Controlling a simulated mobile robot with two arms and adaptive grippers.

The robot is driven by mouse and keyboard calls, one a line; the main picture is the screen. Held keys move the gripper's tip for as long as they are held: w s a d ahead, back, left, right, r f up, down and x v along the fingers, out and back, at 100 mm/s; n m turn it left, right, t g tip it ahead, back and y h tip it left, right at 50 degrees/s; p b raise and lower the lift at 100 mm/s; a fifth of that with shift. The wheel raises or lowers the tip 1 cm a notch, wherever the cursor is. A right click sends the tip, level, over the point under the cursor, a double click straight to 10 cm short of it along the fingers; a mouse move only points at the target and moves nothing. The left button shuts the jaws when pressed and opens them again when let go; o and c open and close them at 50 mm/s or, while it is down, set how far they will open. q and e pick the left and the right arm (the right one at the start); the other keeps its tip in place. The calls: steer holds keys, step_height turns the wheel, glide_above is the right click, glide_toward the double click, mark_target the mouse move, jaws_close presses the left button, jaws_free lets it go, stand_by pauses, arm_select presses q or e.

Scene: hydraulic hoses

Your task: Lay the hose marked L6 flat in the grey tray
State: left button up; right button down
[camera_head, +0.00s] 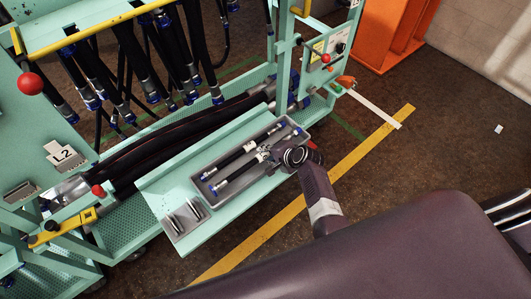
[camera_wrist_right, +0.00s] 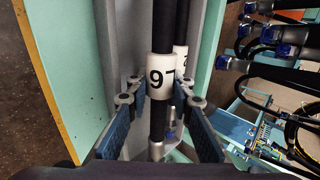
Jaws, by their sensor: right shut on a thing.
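The grey tray (camera_head: 232,196) sits on a pale green shelf of the cart. Two short black hoses with metal and blue ends show within its outline in the head view. My right gripper (camera_head: 266,156) reaches over the tray and is shut on the nearer hose (camera_head: 236,178). In the right wrist view, this hose runs between the blue-padded fingers (camera_wrist_right: 160,100). Its white sleeve reads L6 upside down (camera_wrist_right: 160,77). The other hose (camera_head: 232,160) lies alongside; its sleeve (camera_wrist_right: 181,55) is partly hidden. I cannot tell whether the held hose touches the tray floor. My left gripper is out of view.
Several long black hoses (camera_head: 133,62) hang from the yellow-edged rail behind the tray. Thick hoses (camera_head: 170,139) lie in the trough behind. An L2 plate (camera_head: 63,155) is at left. Metal pieces (camera_head: 184,220) stand on the shelf by the tray's left end.

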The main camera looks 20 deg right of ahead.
stand_by(0.4)
steer(key=c, duration=1.7)
jaws_free()
steer(key=shift+o, duration=0.4)
steer(key=shift+s+f, duration=0.2)
steer(key=shift+f, duration=0.05)
steer(key=v, duration=1.2)
steer(key=shift+w+r, duration=0.2)
steer(key=shift+r, duration=0.05)
